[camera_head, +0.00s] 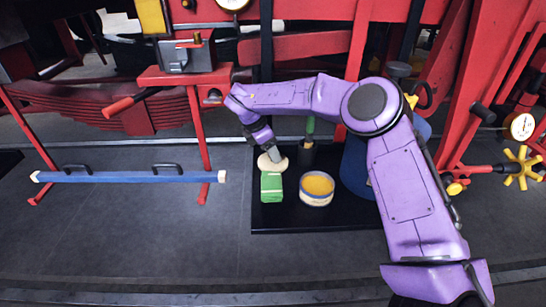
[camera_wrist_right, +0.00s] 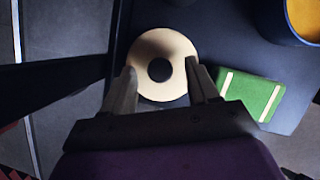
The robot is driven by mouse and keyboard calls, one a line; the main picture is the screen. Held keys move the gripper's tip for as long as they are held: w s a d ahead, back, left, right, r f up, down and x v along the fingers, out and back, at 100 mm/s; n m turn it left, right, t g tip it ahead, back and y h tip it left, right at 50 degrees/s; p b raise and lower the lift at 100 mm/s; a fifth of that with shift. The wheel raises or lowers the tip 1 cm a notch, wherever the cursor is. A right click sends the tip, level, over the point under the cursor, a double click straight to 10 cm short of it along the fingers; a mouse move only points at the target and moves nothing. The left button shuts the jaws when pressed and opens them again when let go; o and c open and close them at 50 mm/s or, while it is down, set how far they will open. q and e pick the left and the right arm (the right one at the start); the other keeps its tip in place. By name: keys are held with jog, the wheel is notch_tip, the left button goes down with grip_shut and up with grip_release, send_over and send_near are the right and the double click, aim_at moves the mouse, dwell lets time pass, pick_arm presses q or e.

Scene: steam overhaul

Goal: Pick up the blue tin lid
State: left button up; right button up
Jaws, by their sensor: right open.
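A round cream disc with a dark centre (camera_wrist_right: 163,45) lies on the dark tray (camera_head: 335,219); it fits the tin lid, though its top looks cream, not blue. In the head view the disc (camera_head: 265,165) is partly covered by my right gripper (camera_head: 273,152). In the right wrist view my right gripper (camera_wrist_right: 160,69) is open, with one finger at each side of the disc's near part. I cannot tell whether the fingers touch it. An open tin (camera_head: 316,199) with a blue band and yellow contents stands right of it. My left gripper is not in view.
A green box with pale stripes (camera_head: 271,187) lies close to the disc. A dark holder with a green handle (camera_head: 310,127) and a blue container (camera_head: 355,170) stand behind and to the right. A blue bar (camera_head: 125,177) lies at left.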

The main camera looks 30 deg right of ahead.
jog(key=shift+d+f, duration=0.2)
jog(key=shift+f, duration=0.2)
grip_shut()
jog(key=shift+r, duration=0.1)
